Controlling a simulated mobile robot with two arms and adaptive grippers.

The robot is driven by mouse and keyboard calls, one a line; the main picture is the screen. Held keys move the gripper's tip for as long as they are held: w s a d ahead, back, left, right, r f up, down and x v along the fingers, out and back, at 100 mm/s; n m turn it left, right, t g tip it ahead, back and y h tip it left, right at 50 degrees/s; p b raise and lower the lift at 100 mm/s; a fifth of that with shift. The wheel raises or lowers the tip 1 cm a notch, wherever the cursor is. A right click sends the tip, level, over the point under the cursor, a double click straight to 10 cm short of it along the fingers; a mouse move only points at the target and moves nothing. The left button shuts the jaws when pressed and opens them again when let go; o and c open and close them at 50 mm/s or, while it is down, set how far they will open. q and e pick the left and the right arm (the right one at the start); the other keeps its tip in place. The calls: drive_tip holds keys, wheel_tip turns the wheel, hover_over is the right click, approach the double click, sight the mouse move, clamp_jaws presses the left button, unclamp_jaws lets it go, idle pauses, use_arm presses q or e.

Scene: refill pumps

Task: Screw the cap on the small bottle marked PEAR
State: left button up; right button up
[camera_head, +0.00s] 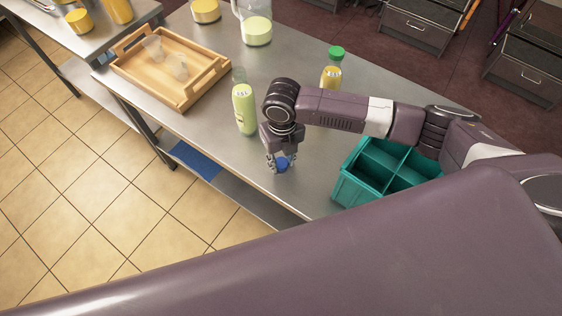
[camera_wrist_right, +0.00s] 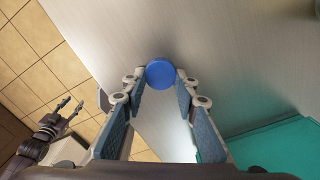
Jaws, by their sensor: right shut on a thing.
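A blue round cap (camera_head: 282,164) is between the fingertips of my right gripper (camera_head: 279,163), just above the steel table near its front edge. In the right wrist view the cap (camera_wrist_right: 160,74) sits at the tips of the shut fingers. A small bottle with pale green contents (camera_head: 244,108) stands upright on the table, left of my right gripper. Its clear neck shows no cap, and its label is too small to read surely. My left gripper shows only in the right wrist view (camera_wrist_right: 66,116), fingers apart and empty, over the floor.
A teal divided crate (camera_head: 347,190) stands right of my right gripper. A bottle with a green cap (camera_head: 332,70) is behind my right arm. A wooden tray (camera_head: 185,103) with clear items lies at left. A jug (camera_head: 257,30) stands at the back.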

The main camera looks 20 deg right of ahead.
sight(282, 164)
drive_tip(key=shift+r, duration=0.1)
drive_tip(key=shift+r, duration=0.25)
wheel_tip(282, 164, up, 19)
drive_tip(key=b, duration=0.3)
drive_tip(key=shift+r, duration=0.15)
